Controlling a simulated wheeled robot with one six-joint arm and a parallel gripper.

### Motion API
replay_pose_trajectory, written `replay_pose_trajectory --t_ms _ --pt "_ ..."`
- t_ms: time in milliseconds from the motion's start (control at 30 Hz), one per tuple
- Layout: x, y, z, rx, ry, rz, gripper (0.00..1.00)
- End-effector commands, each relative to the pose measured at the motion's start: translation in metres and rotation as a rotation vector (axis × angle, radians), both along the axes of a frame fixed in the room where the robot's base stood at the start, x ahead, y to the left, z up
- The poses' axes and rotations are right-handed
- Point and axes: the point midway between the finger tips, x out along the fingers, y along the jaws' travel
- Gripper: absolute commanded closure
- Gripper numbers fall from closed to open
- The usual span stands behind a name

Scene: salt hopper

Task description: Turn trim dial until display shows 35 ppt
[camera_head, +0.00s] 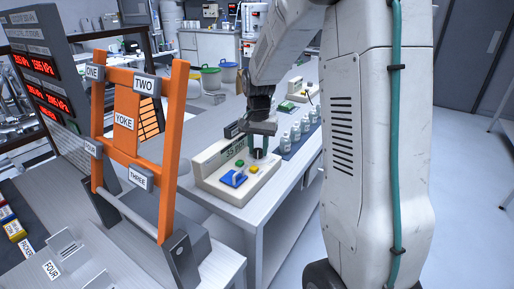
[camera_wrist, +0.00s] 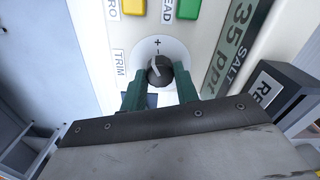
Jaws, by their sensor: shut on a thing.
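The black trim dial (camera_wrist: 160,72) with a white pointer mark sits on a pale round plate marked plus and minus, with a TRIM label beside it. My gripper (camera_wrist: 160,90) has its green fingers on either side of the dial, shut on it. The display (camera_wrist: 229,62) to the right reads 35 ppt, with SALT printed next to it. In the head view my gripper (camera_head: 258,152) points down onto the cream control box (camera_head: 212,182) on the bench; the dial is mostly hidden there.
Green (camera_wrist: 188,8) and yellow (camera_wrist: 134,6) buttons lie close beyond the dial. A dark labelled box (camera_wrist: 275,92) stands right of the display. Several small bottles (camera_head: 296,134) stand on the bench beyond my gripper. An orange yoke frame (camera_head: 171,150) rises at the left.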

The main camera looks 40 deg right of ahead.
Motion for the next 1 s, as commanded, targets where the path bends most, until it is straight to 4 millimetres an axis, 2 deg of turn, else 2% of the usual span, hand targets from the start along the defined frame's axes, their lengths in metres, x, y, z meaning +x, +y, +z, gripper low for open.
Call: replay_pose_trajectory --t_ms 400,933,967,1000 --pt "-0.0009 -0.0018 0.0003 -0.003 0.000 -0.169 0.93" --pt "-0.0011 -0.0023 0.0002 -0.003 0.001 -0.187 0.92" --pt "-0.0011 -0.0023 0.0002 -0.003 0.000 -0.187 0.61" --pt "-0.0011 -0.0021 0.0002 -0.003 0.000 -0.187 0.50"
